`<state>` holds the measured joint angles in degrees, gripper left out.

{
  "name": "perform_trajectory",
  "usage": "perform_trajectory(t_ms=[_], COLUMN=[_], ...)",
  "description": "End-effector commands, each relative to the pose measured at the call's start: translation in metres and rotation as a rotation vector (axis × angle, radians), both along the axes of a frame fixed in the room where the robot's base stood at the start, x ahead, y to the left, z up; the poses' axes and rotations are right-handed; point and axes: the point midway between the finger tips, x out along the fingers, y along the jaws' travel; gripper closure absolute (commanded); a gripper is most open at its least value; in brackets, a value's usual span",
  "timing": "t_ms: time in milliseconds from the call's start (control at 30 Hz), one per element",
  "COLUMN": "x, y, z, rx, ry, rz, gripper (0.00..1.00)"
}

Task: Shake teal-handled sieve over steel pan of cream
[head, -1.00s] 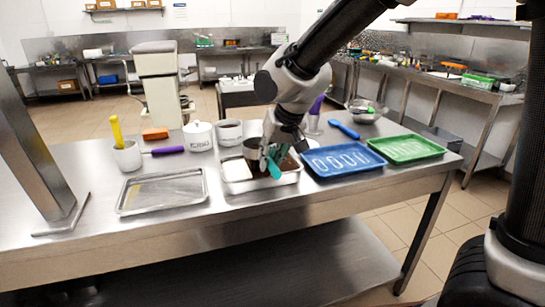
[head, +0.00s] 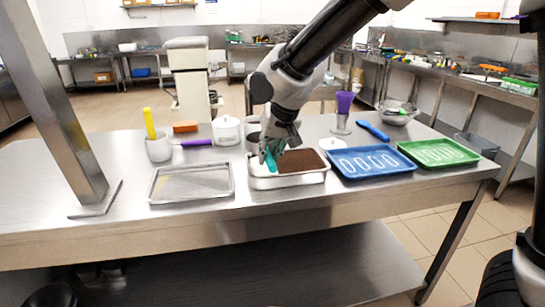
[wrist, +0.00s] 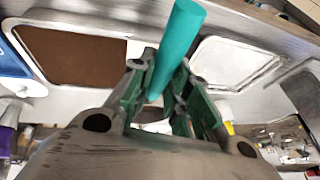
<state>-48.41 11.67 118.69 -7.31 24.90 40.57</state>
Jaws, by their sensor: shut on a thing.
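My gripper (head: 271,154) is shut on the teal handle of the sieve (head: 271,160), above the left part of the steel pan (head: 290,180). The handle also shows between my fingers in the wrist view (wrist: 178,45). The sieve's bowl cannot be made out in either view; my gripper may hide it. The pan's surface is brown on the right and white at the left in the head view. In the wrist view the pan shows a brown surface (wrist: 75,55).
An empty shallow metal tray (head: 190,183) lies left of the pan. A blue tray (head: 370,163) and a green tray (head: 438,152) lie to its right. White pots (head: 226,131), a cup with a yellow-handled tool (head: 158,148) and a purple-handled tool (head: 195,143) stand close behind.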

Motion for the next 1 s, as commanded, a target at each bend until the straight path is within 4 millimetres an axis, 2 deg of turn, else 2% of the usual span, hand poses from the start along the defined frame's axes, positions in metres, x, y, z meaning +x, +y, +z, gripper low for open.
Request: perform_trajectory(t_ms=[67, 200, 333, 600, 667, 900, 1000], x=[-0.001, -0.022, -0.032, -0.001, 0.001, -0.029, -0.032], y=[0.000, -0.006, -0.009, 0.000, 0.000, -0.008, -0.009], z=[0.000, 0.000, 0.000, 0.000, 0.000, 0.000, 0.000], rx=[0.000, 0.000, 0.001, 0.001, 0.000, 0.000, 0.001], ry=[0.000, 0.000, 0.000, 0.001, 0.000, 0.001, 0.000], rz=[0.000, 0.003, 0.000, -0.002, -0.001, 0.002, 0.000], gripper=[1.00, 1.00, 1.00, 1.00, 1.00, 1.00, 1.00])
